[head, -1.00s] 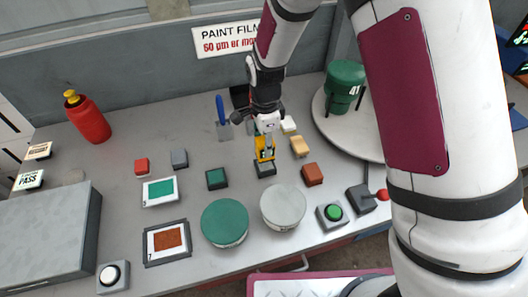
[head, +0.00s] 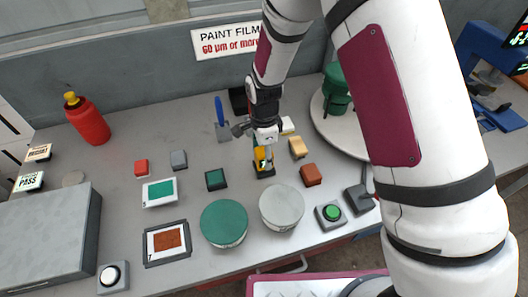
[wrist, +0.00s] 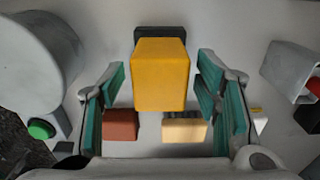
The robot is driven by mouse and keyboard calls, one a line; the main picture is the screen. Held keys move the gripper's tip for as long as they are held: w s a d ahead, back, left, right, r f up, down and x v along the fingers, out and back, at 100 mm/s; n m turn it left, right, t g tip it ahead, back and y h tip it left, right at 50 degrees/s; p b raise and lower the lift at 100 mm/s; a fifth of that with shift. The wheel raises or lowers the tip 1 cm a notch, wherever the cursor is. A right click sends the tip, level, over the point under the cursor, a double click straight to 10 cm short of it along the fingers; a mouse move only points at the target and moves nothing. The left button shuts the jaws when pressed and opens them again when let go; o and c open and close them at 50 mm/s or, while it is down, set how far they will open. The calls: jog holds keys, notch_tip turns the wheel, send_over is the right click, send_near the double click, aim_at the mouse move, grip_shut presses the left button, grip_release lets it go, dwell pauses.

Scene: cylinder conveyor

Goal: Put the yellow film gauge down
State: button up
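The yellow film gauge (head: 263,157) is upright at a small dark holder (head: 265,173) on the grey bench, behind the pale round can. In the wrist view the gauge (wrist: 160,75) fills the centre, with a dark piece (wrist: 160,34) showing just beyond it. My gripper (wrist: 160,92) is open, its green pads on either side of the gauge with a narrow gap showing at each. In the head view my gripper (head: 265,146) is just above the gauge and hides its top. How the gauge sits in the holder is partly hidden.
The pale can (head: 282,207) and green-topped can (head: 224,222) stand in front. A red-brown block (head: 311,175), a tan block (head: 298,147) and a green button box (head: 331,214) are to the right. A dark green square block (head: 216,179) is to the left.

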jog(key=s+d+r+n+t+b, duration=0.1)
jog(key=d+r, duration=0.1)
jog(key=r, duration=0.8)
jog(key=s+d+r+n, duration=0.1)
jog(key=d+r+n, duration=0.15)
jog(key=r, duration=0.75)
jog(key=s+d+r+n+t, duration=0.2)
jog(key=s+d+r+n, duration=0.3)
jog(key=s, duration=0.4)
jog(key=s+d+r+n+t, duration=0.2)
jog(key=s+d+r+n, duration=0.4)
jog(key=s+d+r, duration=0.2)
jog(key=shift+s+d+r+t, duration=0.3)
jog(key=shift+s+r, duration=0.25)
jog(key=shift+s, duration=0.35)
